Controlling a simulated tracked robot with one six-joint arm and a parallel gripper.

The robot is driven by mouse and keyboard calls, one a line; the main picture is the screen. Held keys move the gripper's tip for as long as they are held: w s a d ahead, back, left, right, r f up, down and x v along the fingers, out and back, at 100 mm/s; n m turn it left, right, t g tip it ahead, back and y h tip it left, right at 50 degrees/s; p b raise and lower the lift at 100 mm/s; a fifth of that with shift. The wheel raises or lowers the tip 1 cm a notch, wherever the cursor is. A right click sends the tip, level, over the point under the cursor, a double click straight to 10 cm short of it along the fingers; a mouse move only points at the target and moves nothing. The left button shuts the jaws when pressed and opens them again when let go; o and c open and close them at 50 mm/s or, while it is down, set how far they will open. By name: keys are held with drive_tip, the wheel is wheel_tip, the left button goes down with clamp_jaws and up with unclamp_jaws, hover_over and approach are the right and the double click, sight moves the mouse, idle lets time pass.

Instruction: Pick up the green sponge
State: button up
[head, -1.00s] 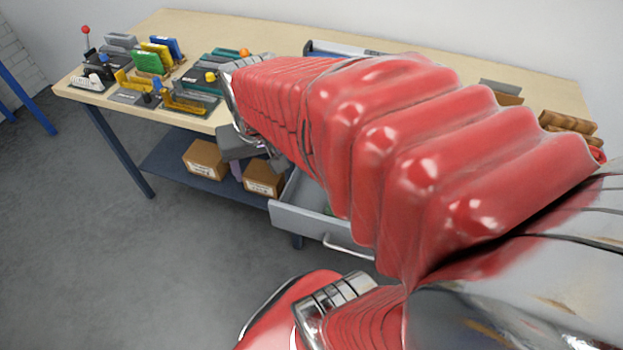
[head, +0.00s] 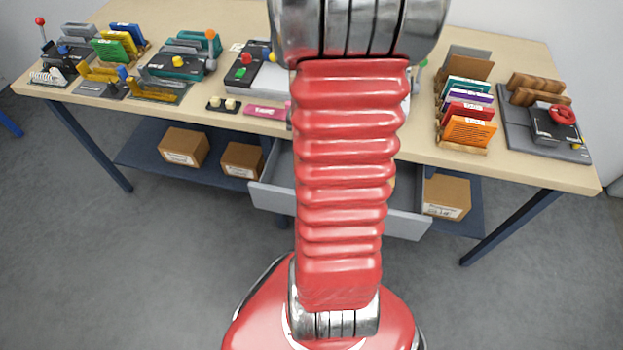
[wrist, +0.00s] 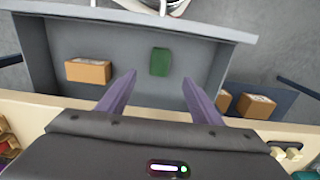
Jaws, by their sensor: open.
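The green sponge (wrist: 160,62) is a small dark green block lying in the open grey drawer, seen in the wrist view. My gripper (wrist: 158,86) is open, with its two purple fingers apart and nothing between them. In the picture the sponge appears just beyond the fingertips, between their lines; the gripper looks to be above the drawer and not touching it. In the head view my red arm covers the middle of the drawer (head: 270,196), and neither the sponge nor the gripper shows there.
A brown box (wrist: 88,71) lies in the drawer, left of the sponge in the wrist view. The drawer walls rise around both. The wooden tabletop (head: 420,150) carries several fixtures and a rack of coloured cards (head: 468,130). Cardboard boxes (head: 185,147) stand on the lower shelf.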

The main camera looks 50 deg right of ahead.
drive_tip(key=shift+f, duration=4.3)
drive_tip(key=shift+a, duration=0.1)
drive_tip(key=shift+f, duration=2.6)
drive_tip(key=shift+c, duration=0.4)
drive_tip(key=c, duration=1.1)
drive_tip(key=shift+r, duration=0.15)
drive_tip(key=shift+c, duration=0.3)
wheel_tip(320, 180, up, 10)
